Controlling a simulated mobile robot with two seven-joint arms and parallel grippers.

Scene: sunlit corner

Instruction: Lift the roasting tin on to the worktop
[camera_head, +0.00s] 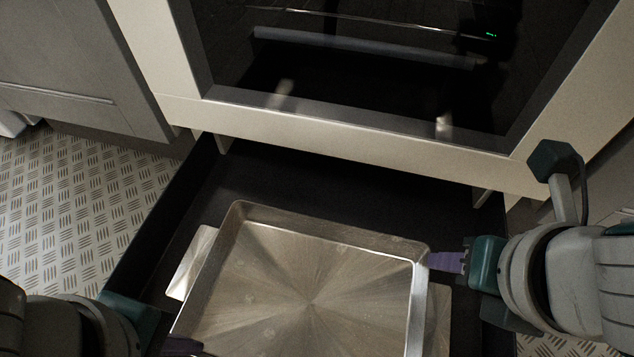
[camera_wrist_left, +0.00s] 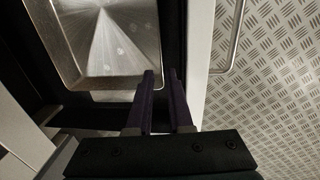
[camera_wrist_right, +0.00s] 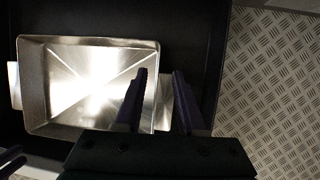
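The roasting tin (camera_head: 312,290) is a shallow rectangular metal tin with flat side flanges. It sits in a dark open drawer (camera_head: 300,175) below an oven, and also shows in the left wrist view (camera_wrist_left: 112,45) and right wrist view (camera_wrist_right: 90,85). My right gripper (camera_head: 432,261) is at the tin's right side, its purple fingers apart on either side of the rim in the right wrist view (camera_wrist_right: 160,74). My left gripper (camera_head: 185,346) is at the tin's near left side, partly cut off; its fingers are a small gap apart by the rim in the left wrist view (camera_wrist_left: 161,73). The worktop is not visible.
The oven front (camera_head: 370,75) with dark glass stands behind the drawer. A grey cabinet (camera_head: 75,75) stands at the left. Patterned floor (camera_head: 80,210) is clear left of the drawer.

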